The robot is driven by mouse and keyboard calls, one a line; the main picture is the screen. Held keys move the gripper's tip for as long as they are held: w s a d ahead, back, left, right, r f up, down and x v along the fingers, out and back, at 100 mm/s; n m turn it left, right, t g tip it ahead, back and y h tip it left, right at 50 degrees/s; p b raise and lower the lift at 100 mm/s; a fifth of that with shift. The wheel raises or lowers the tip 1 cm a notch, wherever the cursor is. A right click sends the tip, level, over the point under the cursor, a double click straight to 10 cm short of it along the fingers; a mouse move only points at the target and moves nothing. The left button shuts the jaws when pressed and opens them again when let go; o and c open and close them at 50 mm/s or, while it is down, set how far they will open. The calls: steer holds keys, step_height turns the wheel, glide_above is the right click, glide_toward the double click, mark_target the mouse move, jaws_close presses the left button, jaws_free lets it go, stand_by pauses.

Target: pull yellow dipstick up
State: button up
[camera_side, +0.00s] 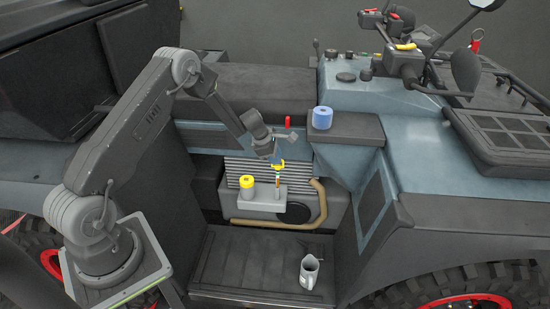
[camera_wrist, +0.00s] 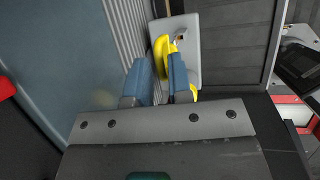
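The yellow dipstick (camera_side: 278,166) stands upright at the right of a grey block (camera_side: 262,204). A short shaft with coloured bands shows between its yellow handle and the block. My gripper (camera_side: 277,155) is just above the handle, pointing down. In the wrist view, the two blue fingers of my gripper (camera_wrist: 160,70) are apart. Yellow (camera_wrist: 163,45) shows in the gap between them and also to the right of the right finger, which hides part of it. I cannot tell whether the fingers touch the handle.
A yellow cap (camera_side: 247,181) stands on the same block, left of the dipstick. A tan hose (camera_side: 320,205) curves around the right. A blue roll (camera_side: 322,118) and a red-handled item (camera_side: 288,121) are above. A metal jug (camera_side: 310,272) stands on the dark step below.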

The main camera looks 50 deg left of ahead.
steer(key=shift+o, duration=1.4)
steer(key=v, duration=1.3)
steer(key=shift+s+r, duration=0.25)
steer(key=shift+r, duration=0.1)
steer(key=shift+d, duration=0.1)
steer(key=s+d+r+m, duration=0.6)
steer(key=d+r+m, duration=0.1)
steer(key=d+r, duration=0.1)
steer(key=s+d+r+m, duration=0.5)
steer(key=d+r+m, duration=0.2)
steer(key=d+r, duration=0.1)
steer(key=s+d+r+m+y, duration=0.1)
steer(key=s+d+m, duration=0.2)
steer(key=s+m, duration=0.3)
steer(key=s+d+r+m+t, duration=0.1)
steer(key=s+d+m, duration=0.2)
steer(key=s+m, duration=0.3)
steer(key=s, duration=0.5)
steer(key=shift+s+r+y, duration=0.35)
steer(key=shift+s+y, duration=0.05)
